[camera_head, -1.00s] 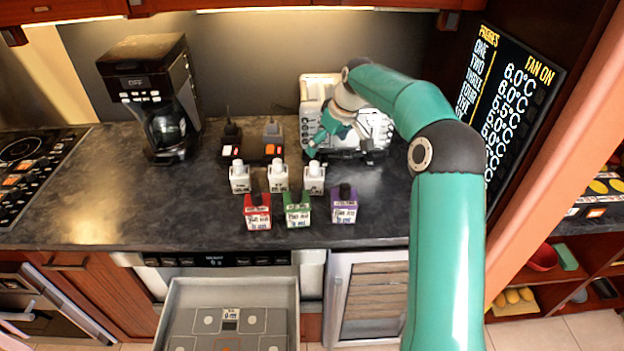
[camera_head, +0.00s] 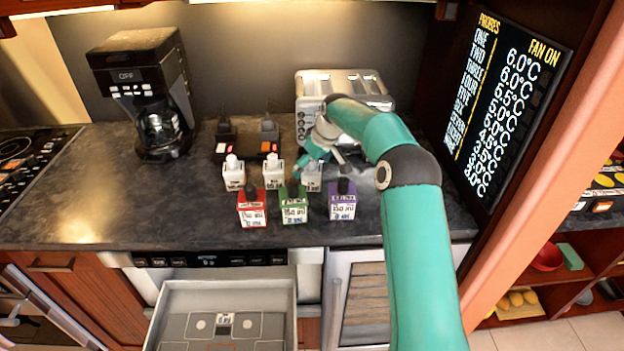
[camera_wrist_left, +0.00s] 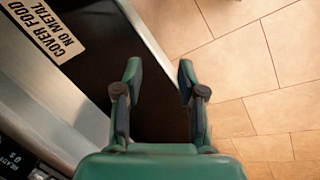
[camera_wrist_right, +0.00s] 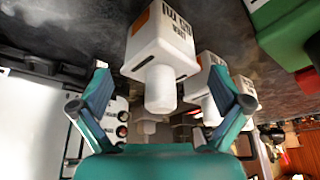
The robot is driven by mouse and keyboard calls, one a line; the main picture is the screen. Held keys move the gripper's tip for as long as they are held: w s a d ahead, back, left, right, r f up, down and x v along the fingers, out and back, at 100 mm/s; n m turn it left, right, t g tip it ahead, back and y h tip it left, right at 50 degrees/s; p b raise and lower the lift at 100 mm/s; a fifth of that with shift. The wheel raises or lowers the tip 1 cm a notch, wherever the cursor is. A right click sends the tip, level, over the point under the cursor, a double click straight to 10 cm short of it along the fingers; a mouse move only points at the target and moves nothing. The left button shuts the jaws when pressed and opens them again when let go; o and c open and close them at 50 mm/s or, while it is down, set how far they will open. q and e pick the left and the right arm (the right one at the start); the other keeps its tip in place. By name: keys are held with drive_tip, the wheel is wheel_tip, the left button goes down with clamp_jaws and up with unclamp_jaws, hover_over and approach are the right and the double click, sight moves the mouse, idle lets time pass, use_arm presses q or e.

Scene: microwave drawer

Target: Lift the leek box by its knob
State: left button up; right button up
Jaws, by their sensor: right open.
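Three white boxes with white knobs, left (camera_head: 233,178), middle (camera_head: 273,177) and right (camera_head: 312,182), stand on the counter. In front are a red box (camera_head: 251,212), a green box (camera_head: 293,208) and a purple box (camera_head: 342,208), each with a dark knob. Their labels are too small for me to tell which says leek. My right gripper (camera_head: 300,167) is open near the right white box, partly covering it. In the right wrist view a white box (camera_wrist_right: 155,40) has its knob between the open fingers (camera_wrist_right: 160,88); the green box (camera_wrist_right: 285,28) is beside it. My left gripper (camera_wrist_left: 158,75) is open and empty.
A toaster (camera_head: 345,84) stands behind my right arm. A coffee maker (camera_head: 142,90) stands at the left. An open drawer (camera_head: 168,305) sticks out below the counter. The dark counter (camera_head: 100,205) is clear at the front left.

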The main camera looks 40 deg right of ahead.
drive_tip(key=c, duration=1.1)
drive_tip(key=shift+o, duration=0.2)
drive_tip(key=shift+r, duration=0.15)
